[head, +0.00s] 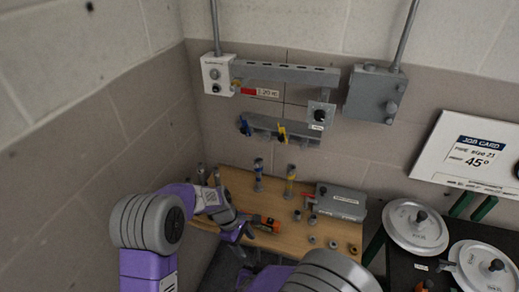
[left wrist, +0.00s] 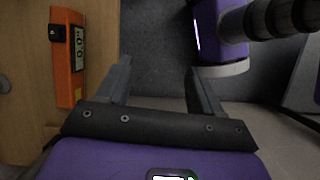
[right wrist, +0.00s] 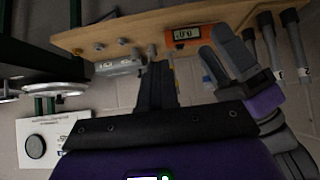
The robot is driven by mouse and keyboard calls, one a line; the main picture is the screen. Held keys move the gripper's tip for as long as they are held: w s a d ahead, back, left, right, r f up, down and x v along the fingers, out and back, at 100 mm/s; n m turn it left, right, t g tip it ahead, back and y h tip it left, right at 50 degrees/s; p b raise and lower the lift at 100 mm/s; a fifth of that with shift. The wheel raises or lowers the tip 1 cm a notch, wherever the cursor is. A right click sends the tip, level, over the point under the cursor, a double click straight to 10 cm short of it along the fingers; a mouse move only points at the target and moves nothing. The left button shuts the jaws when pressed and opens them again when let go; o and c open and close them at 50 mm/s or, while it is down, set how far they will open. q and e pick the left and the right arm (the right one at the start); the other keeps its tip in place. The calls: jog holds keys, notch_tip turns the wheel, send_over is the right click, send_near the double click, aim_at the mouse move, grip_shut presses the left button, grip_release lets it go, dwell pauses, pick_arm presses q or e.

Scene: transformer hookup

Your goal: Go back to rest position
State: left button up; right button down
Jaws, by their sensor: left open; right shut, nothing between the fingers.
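My left gripper (head: 243,234) is open and empty beside the front edge of the wooden shelf. In the left wrist view its two fingers (left wrist: 158,75) stand apart over grey floor, with the shelf to their left. My right gripper (right wrist: 160,72) is shut with nothing between its fingers in the right wrist view. In the head view it cannot be made out; part of my purple and grey arm shows at the bottom. My left gripper also shows in the right wrist view (right wrist: 232,52), right of the right fingers.
The wooden shelf (head: 235,184) holds an orange meter (head: 266,222), a grey box (head: 341,201) and several small parts. Wall boxes (head: 375,95) and a rail (head: 285,74) are above. White reels (head: 415,227) and a job card (head: 475,153) stand at right. A block wall closes the left side.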

pick_arm(q)
jog(key=s+a+f+m+y, duration=0.1)
jog(key=s+a+f+m, duration=0.15)
jog(key=f, duration=0.45)
jog(key=s+a+f+m, duration=0.2)
jog(key=s+a+f, duration=0.15)
jog(key=f, duration=0.35)
pick_arm(e)
jog(key=w+d+f+n+g+y, duration=0.1)
jog(key=d+f+g, duration=0.15)
jog(key=f, duration=0.45)
jog(key=w+d+f+g+y, duration=0.1)
jog(key=w+d+f+g, duration=0.15)
jog(key=f, duration=0.45)
pick_arm(q)
jog(key=s+f+m+t, duration=0.1)
jog(key=s+f+m, duration=0.1)
jog(key=s, duration=0.3)
jog(key=s+d+f+m+t+h+b, duration=0.1)
jog(key=s+f+m, duration=0.1)
jog(key=s+m, duration=0.2)
jog(key=shift+s+b, duration=0.3)
jog(key=shift+s, duration=0.6)
pick_arm(e)
jog(key=s+d+f+g+y, duration=0.3)
jog(key=s+f+y, duration=0.1)
jog(key=s+f, duration=0.5)
jog(key=shift+d+y, duration=0.2)
jog(key=shift+y, duration=0.2)
